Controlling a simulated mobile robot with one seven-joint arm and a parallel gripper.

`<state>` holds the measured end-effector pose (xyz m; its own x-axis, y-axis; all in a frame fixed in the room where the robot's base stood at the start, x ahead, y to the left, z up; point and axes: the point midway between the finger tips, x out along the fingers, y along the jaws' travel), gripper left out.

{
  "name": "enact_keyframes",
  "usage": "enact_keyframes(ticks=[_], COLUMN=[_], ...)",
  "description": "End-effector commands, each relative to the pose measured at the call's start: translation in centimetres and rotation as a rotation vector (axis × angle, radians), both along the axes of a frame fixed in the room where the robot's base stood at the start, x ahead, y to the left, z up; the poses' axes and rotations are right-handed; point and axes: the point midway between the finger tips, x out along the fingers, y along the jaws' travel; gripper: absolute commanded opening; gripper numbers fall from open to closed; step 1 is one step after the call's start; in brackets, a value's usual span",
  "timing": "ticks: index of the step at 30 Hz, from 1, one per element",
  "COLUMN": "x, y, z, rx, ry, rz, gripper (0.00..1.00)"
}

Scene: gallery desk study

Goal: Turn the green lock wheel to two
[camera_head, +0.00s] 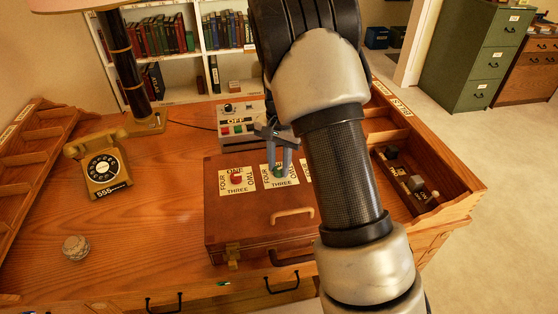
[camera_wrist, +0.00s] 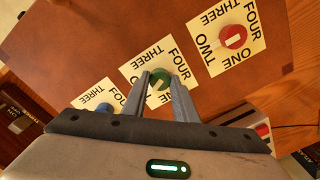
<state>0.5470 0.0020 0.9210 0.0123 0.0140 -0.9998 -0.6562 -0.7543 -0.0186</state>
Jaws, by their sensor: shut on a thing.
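The green lock wheel (camera_head: 279,171) sits on a white card on the lid of a brown case (camera_head: 222,212). The card has number words around the wheel; THREE and FOUR show, while the gripper hides part of the rest. My gripper (camera_head: 279,163) comes down from above with its fingers on either side of the wheel, shut on it. In the wrist view the green wheel (camera_wrist: 159,76) lies between the two fingertips (camera_wrist: 160,80). A pale mark shows on the wheel, but I cannot tell which word it points to.
A red wheel (camera_head: 237,178) is left of the green one; a blue wheel (camera_wrist: 104,107) shows in the wrist view. A control box (camera_head: 240,122) stands behind the case. A telephone (camera_head: 100,165) is left, a compartment tray (camera_head: 440,180) right. Desk left of the case is mostly clear.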

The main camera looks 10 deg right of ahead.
Motion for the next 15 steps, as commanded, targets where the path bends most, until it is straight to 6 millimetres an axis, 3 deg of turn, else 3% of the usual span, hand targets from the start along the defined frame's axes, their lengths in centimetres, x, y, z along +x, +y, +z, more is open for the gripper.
enact_keyframes(ticks=[15], x=[-0.08], y=[0.09], z=[0.02], rx=[0.001], ry=[0.004], rz=[-0.332], gripper=[0.04])
